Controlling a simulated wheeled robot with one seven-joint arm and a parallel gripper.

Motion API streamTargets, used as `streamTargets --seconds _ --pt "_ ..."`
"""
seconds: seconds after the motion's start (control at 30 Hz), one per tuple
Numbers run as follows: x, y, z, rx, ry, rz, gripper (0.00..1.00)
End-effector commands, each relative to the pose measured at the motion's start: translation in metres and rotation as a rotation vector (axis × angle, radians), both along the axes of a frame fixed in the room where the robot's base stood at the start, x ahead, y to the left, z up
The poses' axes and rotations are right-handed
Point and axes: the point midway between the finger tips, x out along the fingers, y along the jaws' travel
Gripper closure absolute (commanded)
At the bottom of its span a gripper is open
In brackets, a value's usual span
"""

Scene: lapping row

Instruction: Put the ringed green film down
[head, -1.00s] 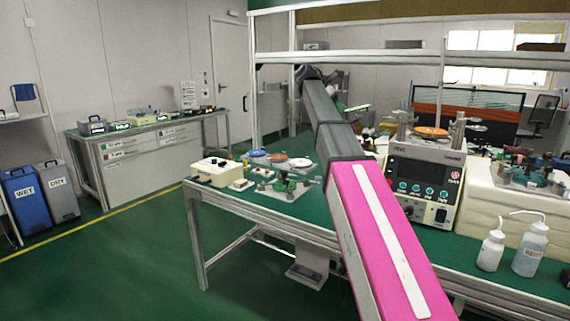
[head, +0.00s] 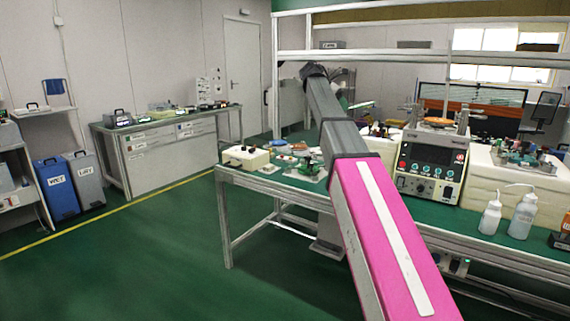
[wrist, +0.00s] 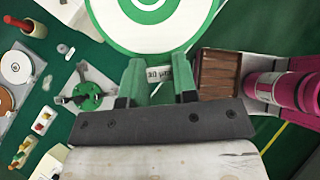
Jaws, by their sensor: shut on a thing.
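The ringed green film (wrist: 150,42) shows at the top of the wrist view as a white disc with green rings, partly cut off by the frame edge. My gripper (wrist: 158,66) is shut on its near edge, with a green finger on each side of a small printed tab. The film is held up over the bench. In the head view a thin green shape (head: 361,104) near the end of my arm looks like the film seen edge-on; the fingers there are too small to make out.
The green-topped bench (head: 290,187) carries a control unit (head: 432,165), white bottles (head: 522,215) and small fixtures. In the wrist view a green fixture (wrist: 88,97) and a brown slotted block (wrist: 218,72) lie near the gripper. Open floor (head: 150,260) is at left.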

Motion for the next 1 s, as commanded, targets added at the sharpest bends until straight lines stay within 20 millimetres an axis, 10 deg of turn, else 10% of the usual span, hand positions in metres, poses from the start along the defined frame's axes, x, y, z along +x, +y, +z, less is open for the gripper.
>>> streamTargets --seconds 0.57,1.0 --pt "-0.025 0.003 -0.08 -0.013 0.007 0.113 1.0" --pt "-0.093 0.014 -0.222 -0.022 0.013 0.343 1.0"
